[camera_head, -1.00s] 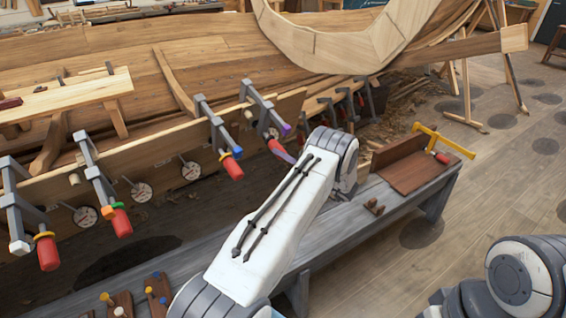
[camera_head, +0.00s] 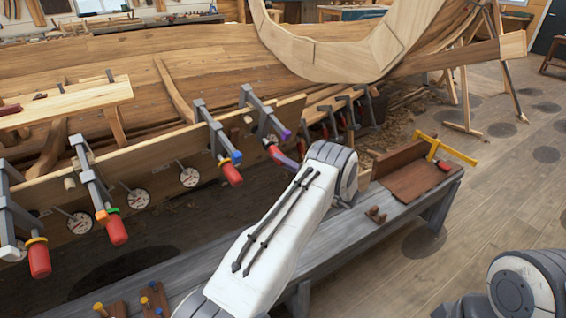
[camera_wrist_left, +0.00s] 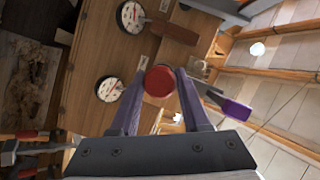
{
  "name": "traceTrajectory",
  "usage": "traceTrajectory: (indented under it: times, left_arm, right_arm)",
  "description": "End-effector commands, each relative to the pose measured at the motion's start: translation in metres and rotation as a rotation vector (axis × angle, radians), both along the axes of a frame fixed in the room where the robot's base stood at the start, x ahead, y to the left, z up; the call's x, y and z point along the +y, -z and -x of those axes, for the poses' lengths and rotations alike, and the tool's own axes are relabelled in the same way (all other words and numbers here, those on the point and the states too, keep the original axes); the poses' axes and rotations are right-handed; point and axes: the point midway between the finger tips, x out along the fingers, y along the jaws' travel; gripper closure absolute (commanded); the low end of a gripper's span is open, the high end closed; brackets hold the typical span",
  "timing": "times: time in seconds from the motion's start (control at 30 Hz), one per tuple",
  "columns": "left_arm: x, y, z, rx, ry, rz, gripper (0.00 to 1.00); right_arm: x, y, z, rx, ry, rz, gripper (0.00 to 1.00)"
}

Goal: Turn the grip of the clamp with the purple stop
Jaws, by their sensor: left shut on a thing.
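The clamp with the purple stop (camera_head: 286,135) is the rightmost of the large clamps along the plank edge in the head view. Its red grip (camera_head: 269,143) points down toward me. In the left wrist view the red grip (camera_wrist_left: 160,82) is seen end-on between the two fingers, and the purple stop (camera_wrist_left: 238,110) shows to the right. My left gripper (camera_wrist_left: 163,74) is shut on the red grip. In the head view only a bit of a finger (camera_head: 284,158) shows; my white arm hides the rest. My right gripper is out of view.
Round dials (camera_head: 189,177) line the plank below. A grey bench (camera_head: 150,270) carries wooden blocks and a yellow clamp (camera_head: 445,149).

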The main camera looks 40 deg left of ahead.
Motion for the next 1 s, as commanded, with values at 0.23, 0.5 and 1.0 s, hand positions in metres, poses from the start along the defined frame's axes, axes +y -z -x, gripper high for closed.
traceTrajectory:
  times: [0.23, 0.5, 1.0]
  left_arm:
    - [-0.002, 0.002, 0.0, 0.003, 0.001, 0.003, 0.23]
    - [-0.006, 0.003, 0.0, 0.001, 0.002, 0.001, 0.23]
    - [-0.092, 0.019, -0.006, 0.003, 0.004, 0.001, 0.23]
  right_arm:
    - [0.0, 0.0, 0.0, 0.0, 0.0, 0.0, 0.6]
    - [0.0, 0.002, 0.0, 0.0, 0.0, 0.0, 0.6]
    - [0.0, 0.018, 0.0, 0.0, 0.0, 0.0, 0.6]
